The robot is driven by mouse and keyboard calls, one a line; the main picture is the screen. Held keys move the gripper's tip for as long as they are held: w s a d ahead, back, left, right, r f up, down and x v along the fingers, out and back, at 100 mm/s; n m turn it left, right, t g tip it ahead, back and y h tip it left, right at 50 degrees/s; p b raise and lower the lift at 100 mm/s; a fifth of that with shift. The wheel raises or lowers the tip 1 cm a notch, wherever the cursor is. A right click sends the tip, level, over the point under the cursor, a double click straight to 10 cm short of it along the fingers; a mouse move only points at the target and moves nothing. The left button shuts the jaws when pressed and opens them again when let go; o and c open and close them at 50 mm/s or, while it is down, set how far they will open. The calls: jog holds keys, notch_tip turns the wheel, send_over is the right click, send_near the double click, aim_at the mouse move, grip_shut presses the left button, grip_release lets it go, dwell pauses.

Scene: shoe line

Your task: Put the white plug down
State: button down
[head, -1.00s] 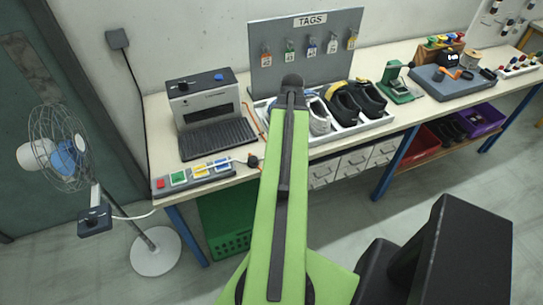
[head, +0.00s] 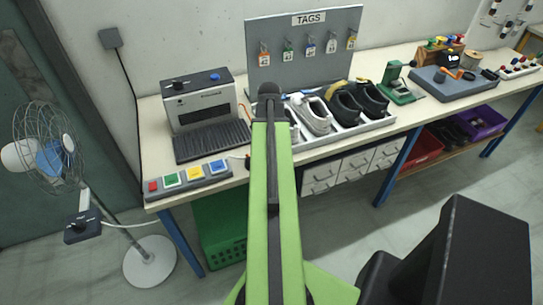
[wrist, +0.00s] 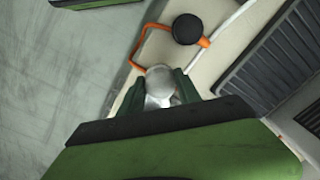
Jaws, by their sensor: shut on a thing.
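The white plug (wrist: 159,78) is a pale, rounded piece between the green fingers of my gripper (wrist: 160,88) in the wrist view. My gripper is shut on it, near the bench's front edge. I cannot tell whether the plug touches the bench top. An orange cord runs from beside the plug to a round black piece (wrist: 187,29) on the bench. In the head view my green arm hides the gripper and the plug.
The bench (head: 157,120) carries a grey machine (head: 200,100) with a dark ribbed bed, and a button strip (head: 188,179) along its front edge. A shoe tray (head: 345,130) stands right of my arm. A fan (head: 45,150) stands on the floor at left.

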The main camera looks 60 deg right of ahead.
notch_tip(320, 180, down, 4)
jog(key=b, duration=0.4)
jog(key=shift+f, duration=0.2)
jog(key=shift+r, duration=0.25)
jog(key=shift+f, duration=0.2)
jog(key=c, duration=0.8)
grip_release()
jog(key=shift+c, duration=0.2)
notch_tip(320, 180, up, 13)
jog(key=p, duration=1.2)
jog(key=shift+f, duration=0.3)
